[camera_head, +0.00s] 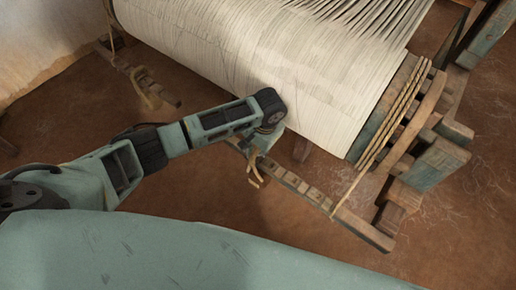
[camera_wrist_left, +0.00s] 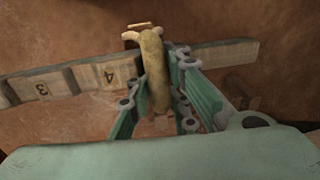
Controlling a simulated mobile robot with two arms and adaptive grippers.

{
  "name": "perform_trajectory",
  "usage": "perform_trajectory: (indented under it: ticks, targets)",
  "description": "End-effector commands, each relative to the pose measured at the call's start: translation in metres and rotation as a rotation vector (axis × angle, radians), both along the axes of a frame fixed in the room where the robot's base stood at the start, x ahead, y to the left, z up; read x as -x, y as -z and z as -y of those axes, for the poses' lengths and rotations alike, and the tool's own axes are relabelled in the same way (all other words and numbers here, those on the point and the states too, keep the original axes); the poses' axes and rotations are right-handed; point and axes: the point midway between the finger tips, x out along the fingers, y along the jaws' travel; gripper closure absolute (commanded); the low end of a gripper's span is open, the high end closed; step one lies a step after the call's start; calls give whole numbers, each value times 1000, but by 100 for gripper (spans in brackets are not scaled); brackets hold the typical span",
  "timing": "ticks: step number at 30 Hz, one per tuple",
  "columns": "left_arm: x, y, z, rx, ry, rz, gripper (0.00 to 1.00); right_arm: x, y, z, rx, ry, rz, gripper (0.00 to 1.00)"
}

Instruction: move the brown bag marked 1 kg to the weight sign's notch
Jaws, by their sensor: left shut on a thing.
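My left gripper (camera_head: 257,158) is at the notched wooden bar (camera_head: 306,190) below the cloth roll. In the left wrist view, its green fingers (camera_wrist_left: 157,85) are shut on a tan-brown bag (camera_wrist_left: 153,62), which shows as a narrow upright shape. The top of the bag is at the bar (camera_wrist_left: 100,75); I cannot tell whether it touches the bar or sits in a notch. The bag also shows small in the head view (camera_head: 255,180). No 1 kg mark or weight sign is readable. My right gripper is out of view.
The large roll of white cloth (camera_head: 270,60) lies above and behind the gripper. Ropes (camera_head: 394,120) and wooden frame blocks (camera_head: 434,163) stand at the right. Another bar with a hanging tan item (camera_head: 148,88) is at the upper left. Bare brown floor lies below the bar.

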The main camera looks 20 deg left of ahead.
Motion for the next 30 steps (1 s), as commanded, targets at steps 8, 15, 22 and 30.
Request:
perform_trajectory:
  ticks: [8,15,22,30]
  targets:
    - [-2,0,1,3,1,4,100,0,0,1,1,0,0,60]
    - [-1,0,1,3,1,4,100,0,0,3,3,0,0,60]
    - [-1,2,1,3,0,4,100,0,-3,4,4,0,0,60]
    - [-1,6,1,1,0,4,100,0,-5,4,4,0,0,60]
